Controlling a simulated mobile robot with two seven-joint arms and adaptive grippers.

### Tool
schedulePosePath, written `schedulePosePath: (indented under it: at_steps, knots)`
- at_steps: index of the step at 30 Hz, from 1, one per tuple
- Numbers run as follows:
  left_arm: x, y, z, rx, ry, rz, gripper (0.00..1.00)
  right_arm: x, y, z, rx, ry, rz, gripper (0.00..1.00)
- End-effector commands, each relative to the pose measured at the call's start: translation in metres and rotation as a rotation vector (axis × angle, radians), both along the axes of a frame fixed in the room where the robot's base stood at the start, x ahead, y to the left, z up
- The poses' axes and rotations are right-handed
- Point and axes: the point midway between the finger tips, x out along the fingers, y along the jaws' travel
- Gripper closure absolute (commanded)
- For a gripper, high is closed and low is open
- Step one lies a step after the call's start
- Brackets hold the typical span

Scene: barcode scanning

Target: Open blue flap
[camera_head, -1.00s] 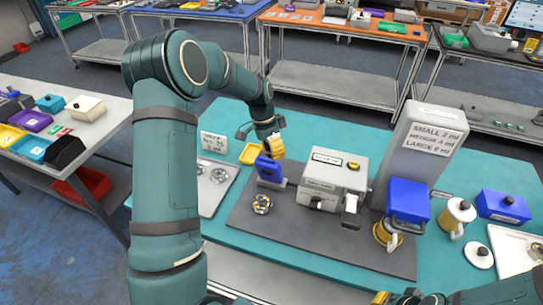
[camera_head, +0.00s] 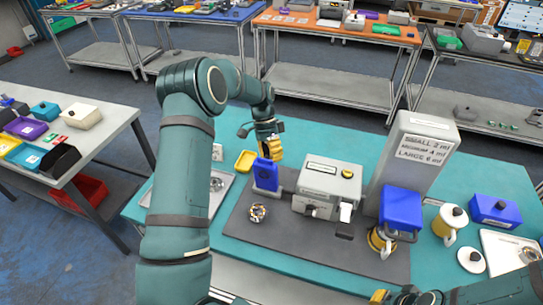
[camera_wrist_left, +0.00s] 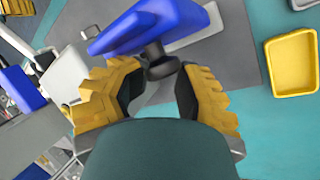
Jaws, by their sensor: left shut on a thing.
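The blue flap (camera_head: 265,174) stands up on a grey base on the dark mat, left of the grey machine. In the left wrist view the flap (camera_wrist_left: 135,27) shows at the top, tilted in the picture, with a black knob (camera_wrist_left: 160,62) beneath it. My left gripper (camera_head: 268,143) is just behind the flap at its upper edge. In the left wrist view its yellow fingers (camera_wrist_left: 160,80) are on both sides of the knob, shut on it. My right gripper (camera_head: 380,297) shows only a yellow bit at the bottom edge; its fingers are mostly cut off.
The grey machine (camera_head: 328,188) stands close to the right of the flap. A tall labelled grey box (camera_head: 415,160) and a blue-topped grinder (camera_head: 401,208) stand further right. A round metal part (camera_head: 257,213) lies in front.

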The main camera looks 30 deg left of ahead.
Motion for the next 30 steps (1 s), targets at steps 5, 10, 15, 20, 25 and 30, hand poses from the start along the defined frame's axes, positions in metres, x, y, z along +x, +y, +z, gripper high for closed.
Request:
schedulePosePath:
  at_steps: [5,10,15,20,25,30]
  knots:
    - [-0.007,0.005,-0.010,0.008,0.021,0.001,0.34,0.000,0.000,-0.001,0.000,0.000,0.000,1.00]
    - [-0.005,0.004,-0.008,0.006,0.016,0.000,0.34,0.000,0.000,-0.001,0.000,0.000,0.000,1.00]
    - [-0.004,0.003,-0.006,0.005,0.012,-0.001,0.34,0.000,0.000,0.000,0.000,0.000,0.000,1.00]
    - [-0.001,0.004,0.000,0.005,0.007,0.000,0.34,0.000,0.000,0.000,0.000,0.000,0.000,1.00]
    - [0.006,0.012,0.021,0.006,0.006,0.000,0.34,0.000,0.000,0.000,0.000,0.000,0.000,1.00]
    - [0.015,0.025,0.054,0.008,0.006,0.001,0.34,0.000,0.000,0.000,0.000,0.000,0.000,1.00]
